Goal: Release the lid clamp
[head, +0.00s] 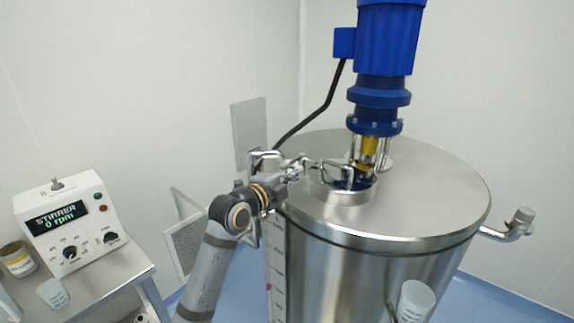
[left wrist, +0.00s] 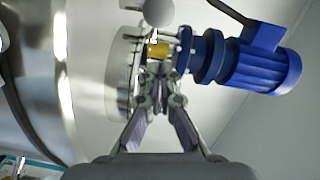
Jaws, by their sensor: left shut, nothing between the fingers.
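The steel vessel's round lid (head: 420,195) fills the middle of the head view; its pale face also shows in the left wrist view (left wrist: 105,50). A bent metal bar (head: 330,163) lies over the lid beside the stirrer shaft. I cannot tell for sure whether this bar is the lid clamp. My left gripper (head: 303,166) reaches over the lid's left edge, close to the bar's left end. In the left wrist view its fingers (left wrist: 158,80) are together with nothing held, just short of the yellow coupling (left wrist: 158,51). Contact with the bar cannot be told.
The blue stirrer motor (head: 385,40) rises above the lid, with a black cable behind. A side pipe (head: 508,228) sticks out at right. A stirrer control box (head: 72,220) reading 0 rpm sits on a bench at left.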

